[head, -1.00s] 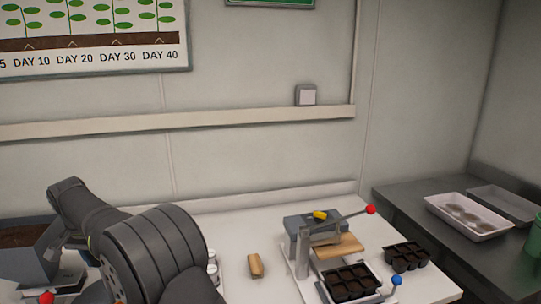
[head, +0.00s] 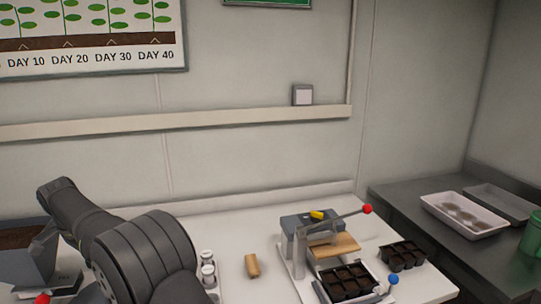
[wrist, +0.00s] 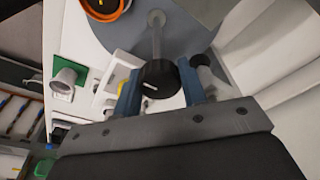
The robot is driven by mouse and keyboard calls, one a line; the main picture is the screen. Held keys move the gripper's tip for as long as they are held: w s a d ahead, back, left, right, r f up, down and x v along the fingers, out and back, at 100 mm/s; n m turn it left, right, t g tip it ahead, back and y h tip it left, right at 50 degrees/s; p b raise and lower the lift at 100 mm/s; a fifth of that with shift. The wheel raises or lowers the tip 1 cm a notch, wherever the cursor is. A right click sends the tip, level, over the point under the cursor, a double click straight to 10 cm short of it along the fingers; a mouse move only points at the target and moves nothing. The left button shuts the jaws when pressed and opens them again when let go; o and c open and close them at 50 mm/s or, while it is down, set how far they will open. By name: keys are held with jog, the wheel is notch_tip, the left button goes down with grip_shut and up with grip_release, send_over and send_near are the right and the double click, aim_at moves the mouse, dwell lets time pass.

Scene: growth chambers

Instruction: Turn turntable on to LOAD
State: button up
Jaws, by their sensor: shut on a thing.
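In the wrist view my gripper (wrist: 160,88) has its two blue fingers on either side of a round black knob (wrist: 157,79) with a white mark, and it is shut on the knob. A grey rod (wrist: 156,38) runs from the knob over a grey round disc (wrist: 182,38), which looks like the turntable. No LOAD label can be read. In the head view my arm hides the gripper and the turntable cannot be made out.
An orange-rimmed dark pot (wrist: 104,6) is at the disc's edge. In the head view, a press (head: 308,235) with a red-tipped lever, a black cell tray (head: 348,283), a wooden block (head: 252,265) and small bottles (head: 208,268) stand on the white bench. A steel side bench (head: 420,207) holds trays.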

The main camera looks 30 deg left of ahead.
jog(key=o, duration=0.6)
jog(key=shift+r, duration=3.5)
notch_tip(320, 180, down, 7)
jog(key=shift+f, duration=0.1)
jog(key=shift+n, duration=1.2)
